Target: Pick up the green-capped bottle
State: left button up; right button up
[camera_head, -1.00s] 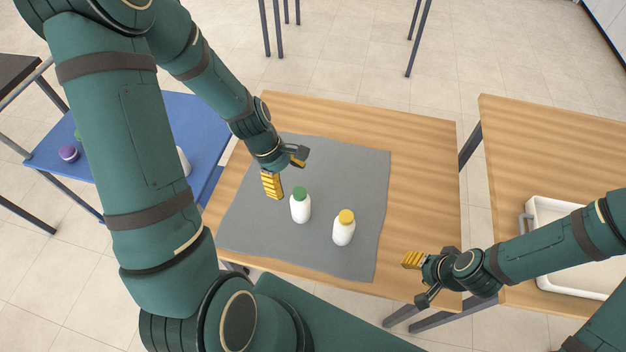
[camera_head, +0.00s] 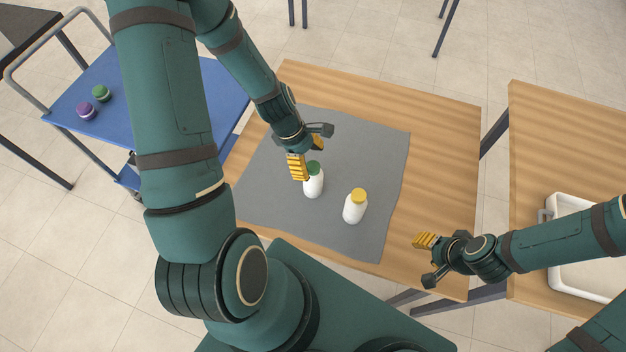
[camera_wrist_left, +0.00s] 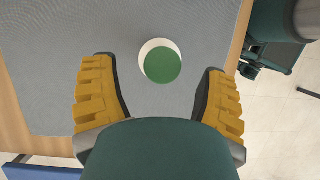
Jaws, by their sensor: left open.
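The green-capped bottle (camera_head: 314,182) is white and stands upright on the grey mat (camera_head: 265,185). My left gripper (camera_head: 306,158) is open right by its cap, and one yellow finger overlaps the cap's left edge in the head view. In the left wrist view the green cap (camera_wrist_left: 162,64) lies ahead of and between the two spread yellow fingers (camera_wrist_left: 160,95), and I see no contact. A white bottle with a yellow cap (camera_head: 355,207) stands to the right of the green-capped one. My right gripper (camera_head: 426,258) is over the table's right front part, with no object seen in it; its finger gap is unclear.
The wooden table (camera_head: 440,140) is clear right of the mat. A blue cart (camera_head: 75,95) at left holds a purple-capped item (camera_head: 85,110) and a green-capped item (camera_head: 101,93). A white tray (camera_head: 570,208) sits on another table at right.

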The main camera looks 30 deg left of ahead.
aim_at(313, 179)
pick_arm(q)
jog(key=x, duration=0.3)
jog(key=shift+s+f, duration=0.1)
jog(key=shift+f, duration=0.15)
grip_shut()
